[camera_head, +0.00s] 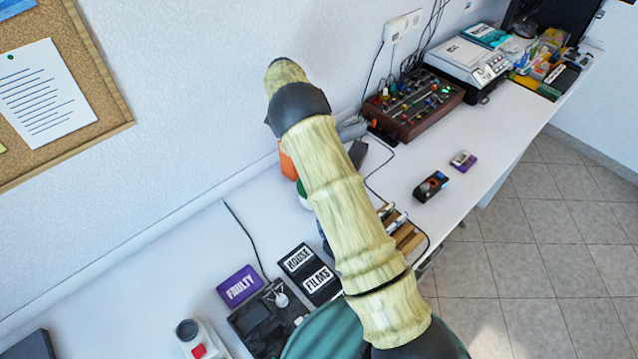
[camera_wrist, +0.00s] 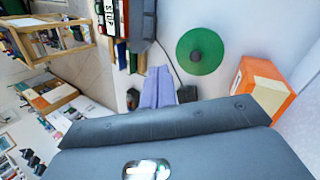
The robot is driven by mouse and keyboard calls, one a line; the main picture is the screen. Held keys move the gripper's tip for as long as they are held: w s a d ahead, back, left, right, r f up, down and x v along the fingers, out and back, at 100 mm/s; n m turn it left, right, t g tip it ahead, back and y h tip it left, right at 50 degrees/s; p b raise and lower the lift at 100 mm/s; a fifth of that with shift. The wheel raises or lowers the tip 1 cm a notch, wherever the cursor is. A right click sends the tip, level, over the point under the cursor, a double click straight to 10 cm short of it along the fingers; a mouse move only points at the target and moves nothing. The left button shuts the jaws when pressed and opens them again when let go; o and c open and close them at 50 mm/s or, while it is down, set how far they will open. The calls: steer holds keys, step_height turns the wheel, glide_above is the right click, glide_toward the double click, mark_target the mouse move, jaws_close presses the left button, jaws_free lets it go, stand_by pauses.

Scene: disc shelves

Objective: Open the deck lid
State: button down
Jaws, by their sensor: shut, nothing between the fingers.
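No part is clearly marked as the deck lid. A dark device (camera_head: 262,322) with a small round silvery piece on it lies on the near desk, partly cut by my arm; I cannot tell whether it is the deck or whether a lid on it is open. A white machine (camera_head: 466,62) stands at the far end of the desk. My gripper shows in the wrist view as two lavender fingers (camera_wrist: 158,88) close together, shut and empty. In the head view my arm crosses the middle and my gripper cannot be made out.
A green disc (camera_wrist: 203,52) and an orange box (camera_wrist: 262,88) are beside the fingers in the wrist view. A purple FAULTY case (camera_head: 240,286) and black labelled cases (camera_head: 308,274) lie near the dark device. A knobbed mixer (camera_head: 415,103) stands farther back.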

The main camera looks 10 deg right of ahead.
steer(key=s+d+f+n+t+y+p, duration=0.1)
steer(key=s+n, duration=0.5)
steer(key=n, duration=0.8)
step_height(320, 180, down, 2)
steer(key=t+y+p, duration=0.1)
steer(key=t+p, duration=0.1)
steer(key=p, duration=0.1)
steer(key=shift+s+d+t, duration=0.25)
steer(key=shift+s+t, duration=0.1)
steer(key=shift+t, duration=0.05)
steer(key=shift+f+p, duration=0.2)
steer(key=shift+p, duration=0.1)
step_height(320, 180, down, 10)
steer(key=p, duration=0.2)
steer(key=shift+s+d+p, duration=0.3)
steer(key=shift+s+p, duration=0.05)
steer(key=shift+s, duration=0.05)
steer(key=shift+a+r, duration=0.1)
steer(key=shift+r, duration=0.05)
